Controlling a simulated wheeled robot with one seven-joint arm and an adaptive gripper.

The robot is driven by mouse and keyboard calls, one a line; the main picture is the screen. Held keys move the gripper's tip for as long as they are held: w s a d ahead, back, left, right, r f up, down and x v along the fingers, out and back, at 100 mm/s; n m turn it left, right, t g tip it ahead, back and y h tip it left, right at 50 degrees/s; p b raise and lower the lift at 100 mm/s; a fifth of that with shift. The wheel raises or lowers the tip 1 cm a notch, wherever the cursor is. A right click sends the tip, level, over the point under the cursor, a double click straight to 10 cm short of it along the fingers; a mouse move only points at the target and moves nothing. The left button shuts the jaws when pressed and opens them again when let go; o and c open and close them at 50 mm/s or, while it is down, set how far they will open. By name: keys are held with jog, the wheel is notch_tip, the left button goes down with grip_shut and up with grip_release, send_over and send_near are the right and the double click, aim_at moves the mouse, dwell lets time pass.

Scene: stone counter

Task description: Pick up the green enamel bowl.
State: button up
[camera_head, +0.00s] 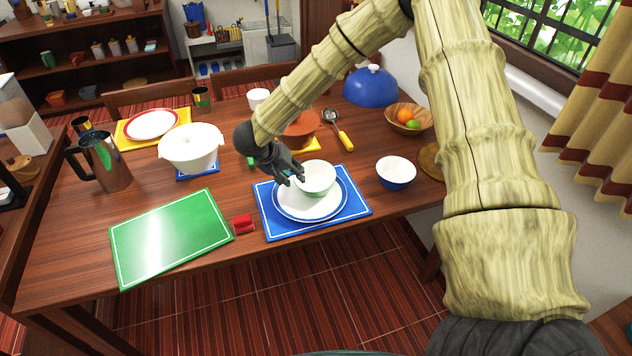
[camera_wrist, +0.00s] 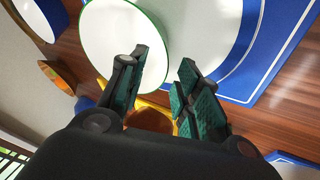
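The green enamel bowl (camera_head: 318,182), green outside and white inside, sits upright on a white plate with a blue rim (camera_head: 292,210), on a blue placemat (camera_head: 354,208). In the wrist view the bowl (camera_wrist: 122,35) shows its white inside and thin green rim, with the plate (camera_wrist: 207,40) beyond it. My gripper (camera_head: 296,177) is at the bowl's left side, close to its rim. In the wrist view my gripper (camera_wrist: 164,58) has its two fingers well apart and nothing held between them. One finger overlaps the bowl's edge; I cannot tell whether it touches.
A blue and white bowl (camera_head: 396,174) stands to the right, with a fruit bowl (camera_head: 425,120) behind it. An orange pot (camera_head: 299,134) and a ladle (camera_head: 345,140) lie behind my gripper. A red object (camera_head: 243,224) and a green placemat (camera_head: 170,236) are to the left.

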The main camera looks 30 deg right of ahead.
aim_at(316, 180)
jog(key=shift+p+x, duration=0.5)
jog(key=shift+x, duration=1.85)
jog(key=shift+w, duration=0.15)
jog(key=shift+c, duration=0.2)
grip_shut()
